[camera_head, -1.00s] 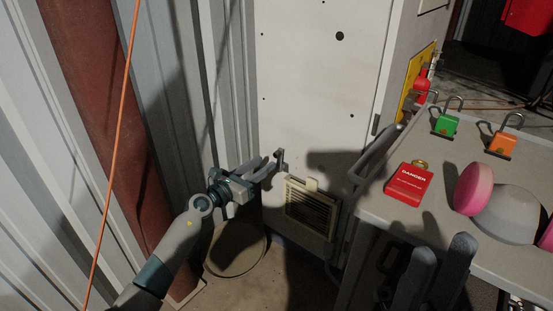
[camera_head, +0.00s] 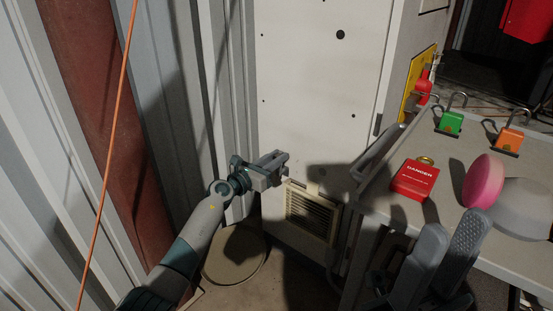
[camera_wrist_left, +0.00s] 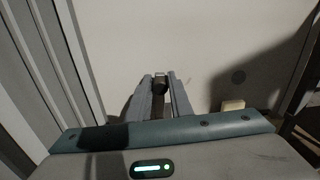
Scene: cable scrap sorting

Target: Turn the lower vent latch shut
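The cream slatted vent (camera_head: 312,214) is low on the pale cabinet door. A small dark latch (camera_wrist_left: 160,82) stands out from the door near the vent's upper left. My left gripper (camera_head: 277,163) is at the latch; in the left wrist view its two fingers (camera_wrist_left: 161,90) lie on either side of the latch, close against it. In the head view the fingers mostly hide the latch, so its exact turn is hard to tell. My right gripper (camera_head: 447,240) is open and empty in front of the workbench, away from the vent.
The workbench (camera_head: 385,206) at right holds a red danger tag lock (camera_head: 414,181), a green padlock (camera_head: 448,123), an orange padlock (camera_head: 507,140) and pink-and-grey ear muffs (camera_head: 483,181). A round bin (camera_head: 234,256) stands below my left arm. Corrugated wall is close at left.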

